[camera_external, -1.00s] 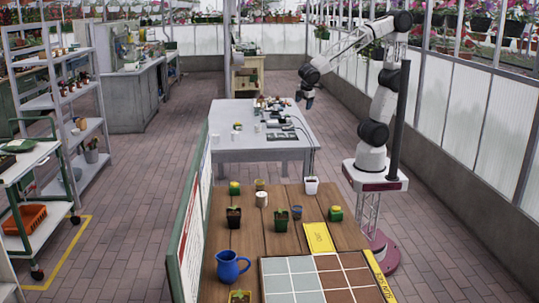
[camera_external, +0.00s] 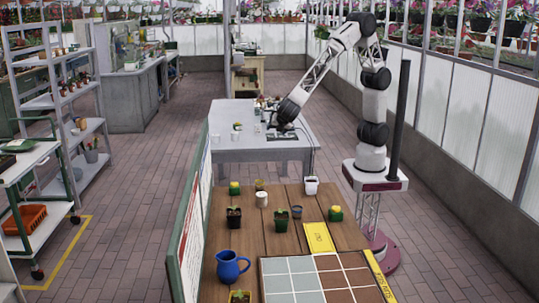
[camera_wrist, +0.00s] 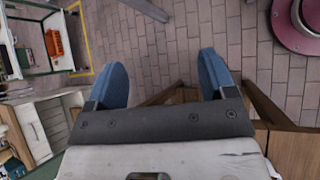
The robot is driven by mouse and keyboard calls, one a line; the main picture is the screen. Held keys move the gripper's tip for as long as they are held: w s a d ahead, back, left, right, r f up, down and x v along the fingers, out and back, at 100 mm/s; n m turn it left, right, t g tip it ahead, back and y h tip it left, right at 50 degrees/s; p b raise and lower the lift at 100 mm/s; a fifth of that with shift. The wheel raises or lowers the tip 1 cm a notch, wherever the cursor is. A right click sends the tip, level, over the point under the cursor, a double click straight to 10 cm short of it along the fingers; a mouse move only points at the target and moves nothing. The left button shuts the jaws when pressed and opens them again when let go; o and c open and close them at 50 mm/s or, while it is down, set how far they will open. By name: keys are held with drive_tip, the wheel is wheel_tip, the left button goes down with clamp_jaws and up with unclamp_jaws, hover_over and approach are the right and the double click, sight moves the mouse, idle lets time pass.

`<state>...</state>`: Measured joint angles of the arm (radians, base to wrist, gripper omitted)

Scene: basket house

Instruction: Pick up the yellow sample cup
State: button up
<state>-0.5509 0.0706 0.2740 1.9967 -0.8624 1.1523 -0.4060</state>
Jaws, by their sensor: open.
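Small yellow items show in the external view: a yellow-and-green one (camera_external: 235,188) at the back left of the wooden table, a small yellowish cup (camera_external: 259,185) beside it, and a yellow-topped green one (camera_external: 335,214) at the right. A small pale cup with a yellowish top (camera_external: 237,126) stands on the grey table. I cannot tell which is the yellow sample cup. My gripper (camera_external: 281,125) is low over the right half of the grey table, apart from these.
The grey table (camera_external: 262,155) holds dark trays (camera_external: 284,137) near my gripper. The wooden table (camera_external: 275,240) in front holds potted seedlings, a white cup (camera_external: 262,199), a blue jug (camera_external: 231,266) and a tiled board (camera_external: 292,280). A framed board (camera_external: 190,220) stands along its left edge.

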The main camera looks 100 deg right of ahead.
drive_tip(key=w+a+f+n+t, duration=0.1)
drive_tip(key=w+a+f+n, duration=0.15)
drive_tip(key=a, duration=0.25)
drive_tip(key=w+a+f+n+t+h, duration=0.1)
drive_tip(key=a+f, duration=0.2)
drive_tip(key=a, duration=0.1)
drive_tip(key=w+a+f+n+t, duration=0.1)
drive_tip(key=a+f+n, duration=0.15)
drive_tip(key=a, duration=0.25)
drive_tip(key=n+t, duration=0.4)
drive_tip(key=n, duration=0.1)
approach(263, 185)
drive_tip(key=x, duration=0.4)
drive_tip(key=shift+w+d+r, duration=0.1)
drive_tip(key=shift+d+r, duration=0.1)
drive_tip(key=shift+d, duration=0.2)
drive_tip(key=shift+x, duration=1.35)
drive_tip(key=shift+f, duration=0.1)
drive_tip(key=shift+f+x, duration=0.1)
drive_tip(key=shift+x, duration=1.15)
drive_tip(key=shift+f+x, duration=0.15)
drive_tip(key=shift+x, duration=1.15)
drive_tip(key=shift+a, duration=0.1)
